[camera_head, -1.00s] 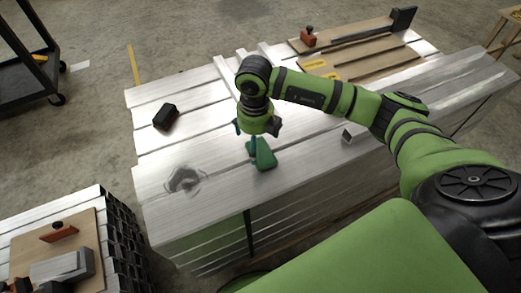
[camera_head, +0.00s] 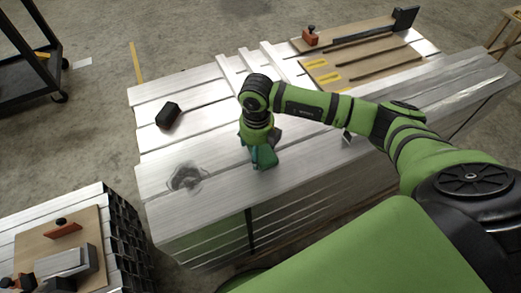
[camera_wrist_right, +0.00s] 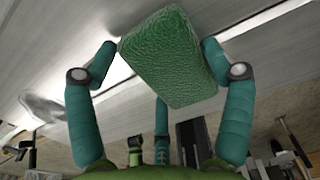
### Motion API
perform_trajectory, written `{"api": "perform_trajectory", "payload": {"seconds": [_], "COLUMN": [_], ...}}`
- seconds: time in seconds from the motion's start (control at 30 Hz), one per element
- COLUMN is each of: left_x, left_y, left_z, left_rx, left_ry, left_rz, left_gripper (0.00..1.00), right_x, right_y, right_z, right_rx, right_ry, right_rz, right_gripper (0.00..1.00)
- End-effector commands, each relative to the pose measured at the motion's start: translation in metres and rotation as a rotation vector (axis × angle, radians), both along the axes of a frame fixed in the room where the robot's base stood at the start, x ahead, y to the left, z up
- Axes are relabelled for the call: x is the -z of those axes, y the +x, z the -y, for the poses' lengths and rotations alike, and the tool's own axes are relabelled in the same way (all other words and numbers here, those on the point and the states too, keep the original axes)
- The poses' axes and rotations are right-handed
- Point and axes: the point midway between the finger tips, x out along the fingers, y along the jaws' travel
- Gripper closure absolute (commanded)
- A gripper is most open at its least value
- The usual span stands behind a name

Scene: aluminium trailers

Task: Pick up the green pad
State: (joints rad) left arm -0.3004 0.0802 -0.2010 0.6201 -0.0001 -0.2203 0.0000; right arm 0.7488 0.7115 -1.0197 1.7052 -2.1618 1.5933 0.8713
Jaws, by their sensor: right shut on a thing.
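The green pad (camera_wrist_right: 172,58) is a textured green block, seen large between the fingers in the right wrist view. In the head view the pad (camera_head: 267,158) is mostly hidden by my right gripper (camera_head: 262,155), which is over it at the trailer's near side. In the right wrist view my right gripper (camera_wrist_right: 160,65) has teal fingers on both sides of the pad and is shut on it. The pad is on or just above the aluminium trailer top (camera_head: 215,185); I cannot tell which. My left gripper is not in view.
A black block (camera_head: 168,115) lies on the trailer top to the left. Wooden boards with tools (camera_head: 360,62) are at the back right. Another aluminium stack with a wooden board (camera_head: 35,240) stands at lower left. A dark cart (camera_head: 25,70) is at far left.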

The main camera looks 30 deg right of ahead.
Motion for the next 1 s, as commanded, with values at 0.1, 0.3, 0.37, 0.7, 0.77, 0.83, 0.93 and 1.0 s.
{"api": "perform_trajectory", "payload": {"seconds": [0.1,0.3,0.37,0.7,0.77,0.83,0.93,1.0], "left_x": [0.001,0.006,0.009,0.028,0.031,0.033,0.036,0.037], "left_y": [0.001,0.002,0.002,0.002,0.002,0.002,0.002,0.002], "left_z": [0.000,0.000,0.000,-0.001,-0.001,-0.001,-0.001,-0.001], "left_rx": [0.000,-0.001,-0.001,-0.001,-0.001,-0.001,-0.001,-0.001], "left_ry": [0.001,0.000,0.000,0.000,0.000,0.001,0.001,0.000], "left_rz": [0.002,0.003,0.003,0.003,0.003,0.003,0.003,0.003], "left_gripper": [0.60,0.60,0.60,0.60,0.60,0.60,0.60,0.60], "right_x": [-0.002,-0.021,-0.031,-0.078,-0.086,-0.093,-0.101,-0.105], "right_y": [0.000,0.000,0.001,0.016,0.018,0.021,0.023,0.025], "right_z": [0.000,0.000,0.000,-0.067,-0.079,-0.090,-0.102,-0.108], "right_rx": [0.000,-0.001,-0.001,-0.005,-0.005,-0.003,-0.001,-0.001], "right_ry": [-0.001,-0.001,0.000,0.003,0.002,0.001,0.001,0.000], "right_rz": [-0.001,0.003,0.004,0.004,0.002,0.002,0.001,0.000], "right_gripper": [0.51,0.51,0.51,0.51,0.51,0.51,0.51,0.51]}}
